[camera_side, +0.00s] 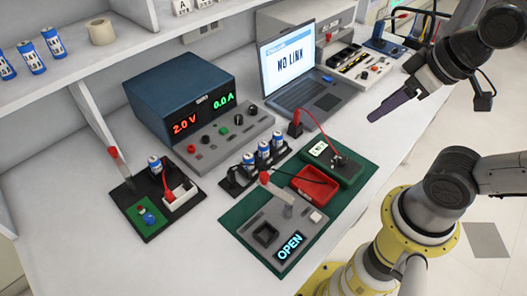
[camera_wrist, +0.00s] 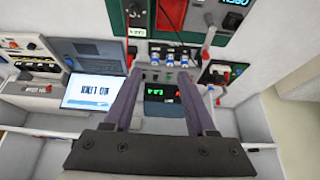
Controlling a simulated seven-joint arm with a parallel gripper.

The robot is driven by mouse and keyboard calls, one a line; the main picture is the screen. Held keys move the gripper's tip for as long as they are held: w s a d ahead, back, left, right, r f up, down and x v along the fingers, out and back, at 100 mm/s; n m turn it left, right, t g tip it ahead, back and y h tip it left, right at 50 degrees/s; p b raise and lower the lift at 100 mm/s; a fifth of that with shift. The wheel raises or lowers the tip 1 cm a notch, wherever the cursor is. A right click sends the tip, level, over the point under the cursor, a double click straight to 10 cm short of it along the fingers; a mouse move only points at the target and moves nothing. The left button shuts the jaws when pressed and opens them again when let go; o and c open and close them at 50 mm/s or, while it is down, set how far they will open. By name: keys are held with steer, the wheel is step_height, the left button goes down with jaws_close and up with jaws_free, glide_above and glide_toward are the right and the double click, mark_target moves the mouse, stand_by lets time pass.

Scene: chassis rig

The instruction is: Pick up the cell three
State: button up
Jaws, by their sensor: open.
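Three blue-and-white cells stand upright in a black holder (camera_side: 232,185) in the middle of the bench: a left one (camera_side: 249,162), a middle one (camera_side: 263,152) and a right one (camera_side: 277,143). Their numbers are too small to read, so I cannot tell which is cell three. The wrist view shows the three in a row too, with the middle one (camera_wrist: 170,60) between the others. My gripper (camera_side: 377,115) is up at the right in the side view, well clear of the cells. Its fingers (camera_wrist: 159,78) are apart in the wrist view, with nothing held.
A power supply (camera_side: 178,98) and a laptop (camera_side: 300,70) stand behind the holder. A red tray (camera_side: 315,187) and a grey fixture reading OPEN (camera_side: 275,232) lie in front. A black board (camera_side: 148,210) holds another cell (camera_side: 155,165). Several cells stand on the shelf (camera_side: 90,60).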

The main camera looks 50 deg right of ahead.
steer(key=shift+o, duration=1.4)
